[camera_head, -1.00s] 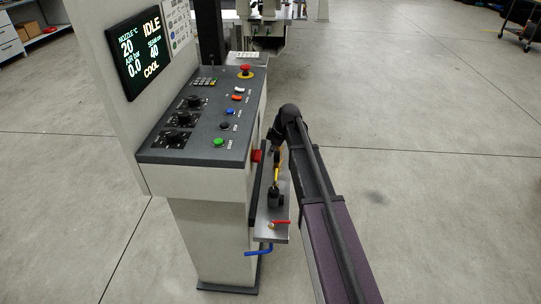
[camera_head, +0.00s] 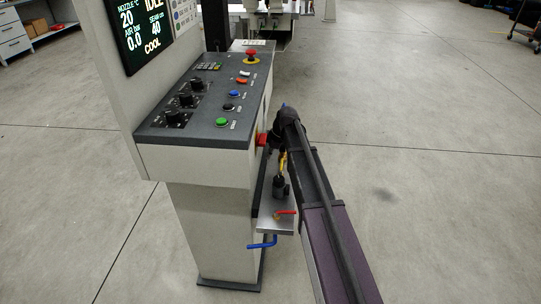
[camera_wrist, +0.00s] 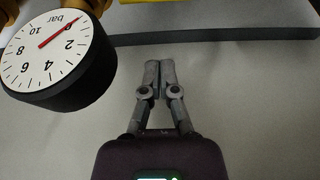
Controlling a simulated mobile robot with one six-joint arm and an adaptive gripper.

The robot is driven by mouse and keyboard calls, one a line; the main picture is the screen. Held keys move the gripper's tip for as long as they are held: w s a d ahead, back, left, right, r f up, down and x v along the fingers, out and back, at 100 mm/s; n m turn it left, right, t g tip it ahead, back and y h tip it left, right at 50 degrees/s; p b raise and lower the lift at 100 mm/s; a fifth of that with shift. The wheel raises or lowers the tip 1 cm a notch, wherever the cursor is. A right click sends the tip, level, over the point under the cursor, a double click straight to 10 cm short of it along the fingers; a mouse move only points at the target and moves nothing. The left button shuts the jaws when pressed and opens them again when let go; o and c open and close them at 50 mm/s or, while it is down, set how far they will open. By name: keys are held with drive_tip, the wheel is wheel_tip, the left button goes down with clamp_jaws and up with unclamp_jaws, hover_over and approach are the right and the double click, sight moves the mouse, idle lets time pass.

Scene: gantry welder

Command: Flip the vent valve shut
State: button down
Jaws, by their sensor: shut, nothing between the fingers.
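Two small lever valves show at the console's side in the head view: a red lever (camera_head: 286,212) over the metal shelf and a blue lever (camera_head: 262,243) below it. Which one is the vent valve cannot be told from any label. Both levers stick out sideways. My gripper (camera_wrist: 153,76) is shut and empty in the wrist view, its fingertips together above a plain grey surface. A round pressure gauge (camera_wrist: 53,55) marked bar is left of the fingers, with a red needle. In the head view my arm hides the gripper. No lever shows in the wrist view.
The console (camera_head: 205,110) carries knobs and coloured buttons. The metal shelf (camera_head: 268,228) juts from its side, with a black and yellow fitting (camera_head: 280,183) above it. A dark bar (camera_wrist: 215,35) crosses the wrist view. Open floor (camera_head: 420,170) lies to the right.

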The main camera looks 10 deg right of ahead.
sight(281, 165)
drive_tip(key=shift+b+x, duration=0.6)
drive_tip(key=shift+x, duration=0.3)
drive_tip(key=shift+s+d+f, duration=0.1)
drive_tip(key=shift+s+d, duration=0.15)
drive_tip(key=shift+d, duration=0.7)
drive_tip(key=shift+s+d+f, duration=0.1)
drive_tip(key=shift+s+d, duration=0.2)
drive_tip(key=shift+d, duration=0.7)
